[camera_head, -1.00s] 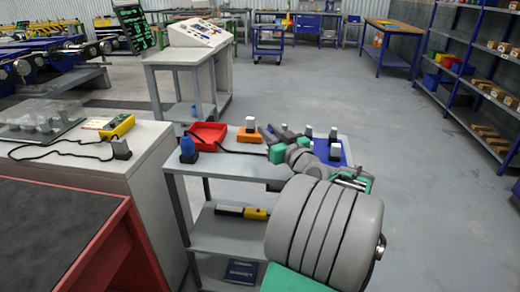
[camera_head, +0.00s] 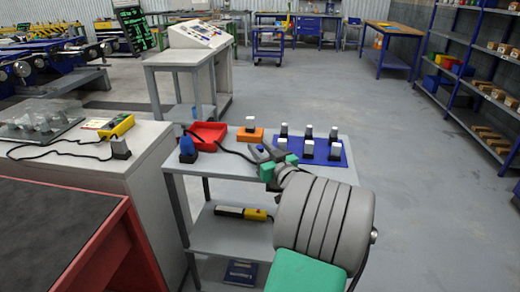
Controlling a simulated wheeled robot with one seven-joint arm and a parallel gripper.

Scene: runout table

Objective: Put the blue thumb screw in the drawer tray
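My gripper (camera_head: 263,151) is over the small grey table, left of the blue mat. Its two dark fingers stand apart and point away from the camera. A small blue thing (camera_head: 261,148), which looks like the blue thumb screw, shows between or just behind the fingertips. I cannot tell whether the fingers touch it. A red open tray (camera_head: 222,131), likely the drawer tray, sits at the table's back left, left of my gripper. The tray's inside is partly visible and looks empty.
A blue device in a dark base (camera_head: 187,150) stands at the table's left, with a black cable running toward my gripper. An orange block (camera_head: 250,136) with a pale post is behind the gripper. The blue mat (camera_head: 321,160) holds several pale-topped posts.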

